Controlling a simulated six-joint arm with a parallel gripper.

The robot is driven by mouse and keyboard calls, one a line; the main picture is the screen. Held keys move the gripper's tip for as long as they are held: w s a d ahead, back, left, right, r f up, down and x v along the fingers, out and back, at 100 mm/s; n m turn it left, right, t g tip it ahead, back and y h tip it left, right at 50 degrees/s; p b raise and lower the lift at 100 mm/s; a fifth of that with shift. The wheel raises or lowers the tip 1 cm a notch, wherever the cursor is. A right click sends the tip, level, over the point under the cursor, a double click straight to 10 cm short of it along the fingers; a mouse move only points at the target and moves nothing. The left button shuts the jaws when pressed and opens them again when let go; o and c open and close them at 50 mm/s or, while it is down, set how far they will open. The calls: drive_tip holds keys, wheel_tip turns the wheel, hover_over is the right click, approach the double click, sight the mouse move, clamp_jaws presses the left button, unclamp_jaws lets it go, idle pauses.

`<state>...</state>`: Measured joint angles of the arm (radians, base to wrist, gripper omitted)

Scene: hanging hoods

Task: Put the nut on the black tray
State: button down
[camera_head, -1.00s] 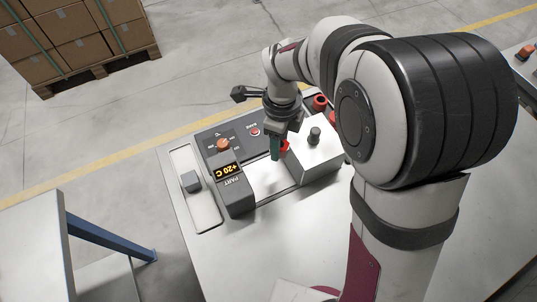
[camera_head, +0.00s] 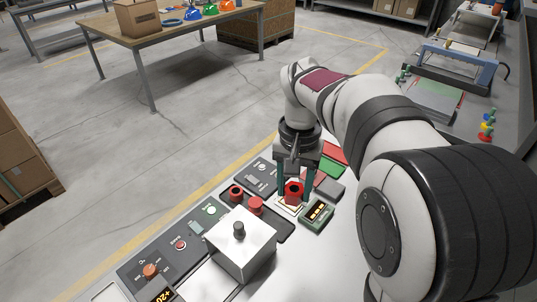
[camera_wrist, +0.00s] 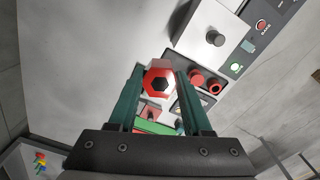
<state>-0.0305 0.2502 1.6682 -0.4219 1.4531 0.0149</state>
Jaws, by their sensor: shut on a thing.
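Height above the pad is hard to tell. A dark, tray-like plate (camera_head: 283,228) beside the pad bears two red pieces, one ring-like (camera_head: 236,192) and one capped (camera_head: 256,205). I cannot tell for sure whether this is the black tray.
A white box with a dark knob (camera_head: 240,245) stands left of the gripper. A red tray (camera_head: 334,152) and a grey block (camera_head: 328,188) lie behind and right. A dark control panel (camera_head: 165,255) runs along the left edge. Bare bench lies in front.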

drive_tip(key=w+f+m, duration=0.5)
drive_tip(key=f+m, duration=0.2)
drive_tip(key=m, duration=0.9)
hover_over(277, 226)
wheel_tip(277, 226, down, 9)
drive_tip(key=shift+f, duration=3.55)
drive_tip(key=shift+f, duration=0.55)
